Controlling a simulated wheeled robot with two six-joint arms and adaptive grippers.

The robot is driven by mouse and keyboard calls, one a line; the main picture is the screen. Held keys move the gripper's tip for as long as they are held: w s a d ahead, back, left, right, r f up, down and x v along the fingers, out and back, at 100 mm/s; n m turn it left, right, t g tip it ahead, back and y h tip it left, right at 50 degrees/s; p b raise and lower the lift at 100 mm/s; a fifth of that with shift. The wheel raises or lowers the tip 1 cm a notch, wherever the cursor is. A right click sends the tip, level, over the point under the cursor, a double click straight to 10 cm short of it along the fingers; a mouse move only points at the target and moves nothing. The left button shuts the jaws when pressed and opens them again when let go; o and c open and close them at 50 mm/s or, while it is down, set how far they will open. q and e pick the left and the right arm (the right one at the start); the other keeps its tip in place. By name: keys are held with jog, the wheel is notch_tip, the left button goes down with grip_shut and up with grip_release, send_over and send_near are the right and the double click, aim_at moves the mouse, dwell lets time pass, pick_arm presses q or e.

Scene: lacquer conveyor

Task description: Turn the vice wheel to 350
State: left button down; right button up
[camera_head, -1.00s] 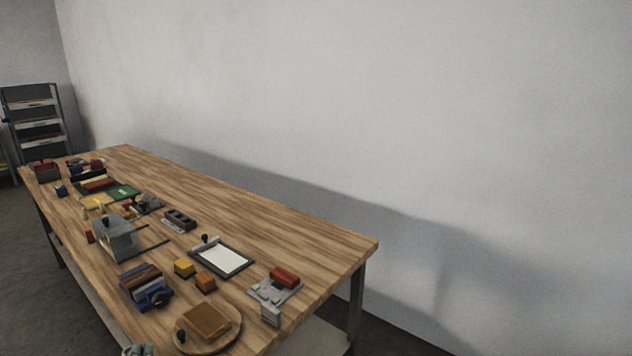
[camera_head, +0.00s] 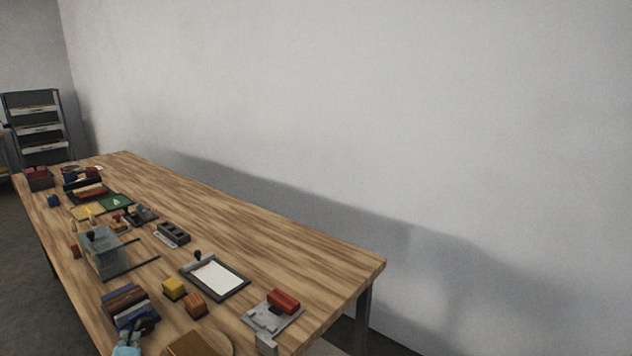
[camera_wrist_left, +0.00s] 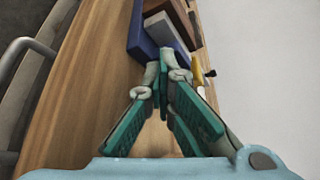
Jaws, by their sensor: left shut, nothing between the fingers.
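The vice (camera_head: 124,303) stands near the front left edge of the table, with blue, brown and pale grey parts. Its blue and brown body also shows at the top of the left wrist view (camera_wrist_left: 147,29). In the earlier head frame a dark round wheel is on its near side. Now my left gripper (camera_head: 148,324) is in front of that side, and I cannot make out the wheel clearly. In the left wrist view the teal-padded fingers (camera_wrist_left: 165,66) are shut and empty, tips close to the vice. I cannot tell whether they touch it. My right gripper is not in view.
A brown block (camera_head: 200,344) lies nearby on a round board. The right back of the wooden table (camera_head: 270,232) is clear.

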pick_arm(q)
jog(key=shift+s+r, duration=0.1)
jog(key=shift+r, duration=0.05)
jog(key=shift+a, duration=0.1)
dwell(0.4)
jog(key=shift+w+d+r+p, duration=0.2)
jog(key=shift+r+p, duration=0.15)
jog(key=shift+p, duration=0.3)
jog(key=shift+w+d+r+p, duration=0.2)
jog(key=shift+r+p, duration=0.35)
jog(key=shift+p, duration=0.45)
jog(key=shift+w+r+p, duration=0.25)
jog(key=shift+w+p, duration=0.05)
jog(key=shift+p, duration=0.05)
jog(key=shift+w+d, duration=0.1)
jog(key=shift+d, duration=0.05)
